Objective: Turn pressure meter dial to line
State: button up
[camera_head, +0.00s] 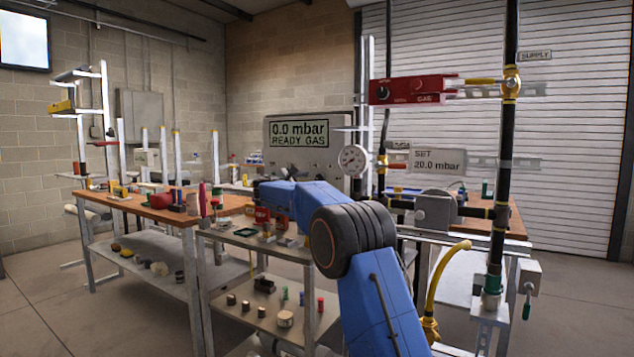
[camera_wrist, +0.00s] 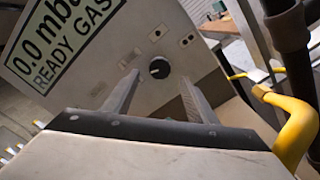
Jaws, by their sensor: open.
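The pressure meter (camera_head: 341,131) is a grey panel whose screen reads "0.0 mbar READY GAS" in the head view. Its tilted face (camera_wrist: 88,82) also shows in the wrist view, with the screen at upper left. A small round black dial (camera_wrist: 160,68) with a light pointer mark sits on that face. My gripper (camera_wrist: 159,79) is open and empty, its two fingers apart and pointing toward the panel. In the wrist view the dial appears between and just beyond the fingertips, with no visible contact. In the head view the dial is not clearly visible.
A yellow hose (camera_wrist: 297,125) and a dark pipe (camera_wrist: 288,35) are close on the right in the wrist view. A round gauge (camera_head: 353,159), a red gas box (camera_head: 405,89) and a "SET 20.0 mbar" sign (camera_head: 437,161) stand right of the meter. A cluttered wooden bench (camera_head: 160,212) is left.

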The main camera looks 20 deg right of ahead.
aim_at(319, 179)
jog(key=shift+x, duration=3.15)
jog(key=shift+c, duration=0.6)
jog(key=c, duration=0.9)
